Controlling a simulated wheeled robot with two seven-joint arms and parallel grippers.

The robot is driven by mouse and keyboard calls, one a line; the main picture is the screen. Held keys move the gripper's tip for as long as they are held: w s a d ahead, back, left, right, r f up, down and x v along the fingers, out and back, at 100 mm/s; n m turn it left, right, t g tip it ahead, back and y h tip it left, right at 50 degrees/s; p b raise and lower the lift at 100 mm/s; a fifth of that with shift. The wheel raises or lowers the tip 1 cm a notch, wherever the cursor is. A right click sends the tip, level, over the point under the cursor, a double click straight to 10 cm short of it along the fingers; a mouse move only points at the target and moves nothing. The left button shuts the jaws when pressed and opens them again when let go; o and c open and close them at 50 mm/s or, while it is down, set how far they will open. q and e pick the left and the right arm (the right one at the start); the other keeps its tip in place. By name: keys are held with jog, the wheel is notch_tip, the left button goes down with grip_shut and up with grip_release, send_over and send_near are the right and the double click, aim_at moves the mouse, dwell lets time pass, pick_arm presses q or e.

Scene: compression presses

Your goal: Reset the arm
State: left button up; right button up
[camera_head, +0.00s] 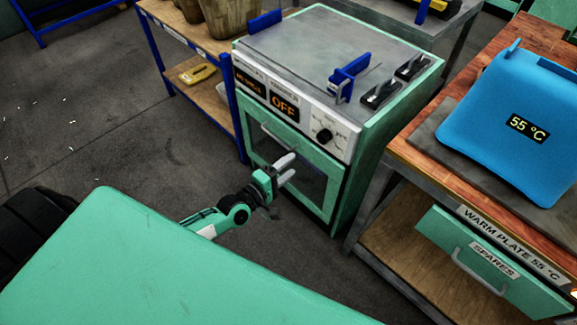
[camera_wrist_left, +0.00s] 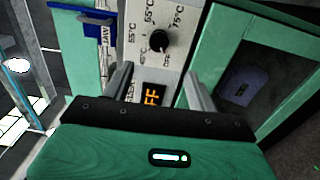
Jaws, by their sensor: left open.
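My left gripper (camera_head: 286,168) is open and empty in front of the green press cabinet (camera_head: 365,165). The cabinet has a door with a dark window and a handle (camera_head: 290,142); the fingers overlap the window in the head view. In the left wrist view, the two grey fingers of my left gripper (camera_wrist_left: 157,88) stand apart, with the orange display (camera_wrist_left: 152,96) between them. The dial (camera_wrist_left: 160,42) shows above. In the head view the display (camera_head: 285,107) reads OFF and the dial (camera_head: 324,135) sits right of it. My right gripper is not in view.
A wooden bench (camera_head: 405,150) with a blue 55 °C unit (camera_head: 515,120) and a SPARES drawer (camera_head: 490,265) stands at the right. A blue-framed shelf (camera_head: 215,45) with pots stands behind left.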

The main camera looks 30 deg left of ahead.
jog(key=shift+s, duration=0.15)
pick_arm(q)
jog(key=shift+f, duration=0.1)
jog(key=s+d+f+m+g+y, duration=0.15)
jog(key=s+f+m+g, duration=0.3)
jog(key=f, duration=0.45)
jog(key=s+d+f+m+g+y, duration=0.1)
jog(key=s+d+f+m+g, duration=0.25)
jog(key=s+f+m, duration=0.35)
jog(key=s+a+f+m+g+y+p, duration=0.2)
jog(key=s+a+f+g+p, duration=0.2)
jog(key=s+f, duration=0.6)
jog(key=s+a+f+m+g+y+p, duration=0.1)
jog(key=s+a+f+m+g+p, duration=0.2)
jog(key=s, duration=2)
notch_tip(320, 180, down, 8)
jog(key=g+p, duration=0.1)
jog(key=p, duration=0.4)
jog(key=shift+s+a+f+y+p, duration=0.2)
jog(key=shift+s+a+y+p, duration=0.1)
jog(key=shift+a+y, duration=0.05)
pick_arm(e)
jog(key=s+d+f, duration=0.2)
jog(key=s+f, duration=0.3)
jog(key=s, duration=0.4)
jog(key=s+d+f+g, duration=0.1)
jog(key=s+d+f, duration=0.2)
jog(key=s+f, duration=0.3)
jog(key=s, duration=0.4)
